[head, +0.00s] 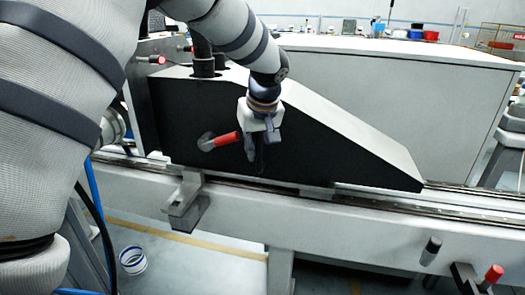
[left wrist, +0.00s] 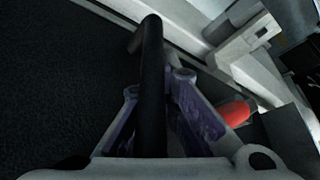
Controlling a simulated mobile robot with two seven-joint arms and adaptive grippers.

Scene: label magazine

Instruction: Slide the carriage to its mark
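The carriage (head: 330,150) is a large wedge with a black front face and a grey sloping top, sitting on a long rail (head: 440,207). My left gripper (head: 261,146) is in front of its black face. In the left wrist view a black bar handle (left wrist: 152,85) runs between the two fingers, which appear closed against it on both sides. A red-handled lever (head: 224,139) sticks out of the carriage just left of the gripper; its red grip also shows in the left wrist view (left wrist: 236,112). I cannot make out the mark. My right gripper is not in view.
A grey bracket (head: 184,202) juts from the rail below the carriage. A black-knobbed lever (head: 431,250) and a red-knobbed one (head: 492,277) stand at the lower right. The rail right of the carriage looks clear. A white bucket (head: 133,260) is on the floor.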

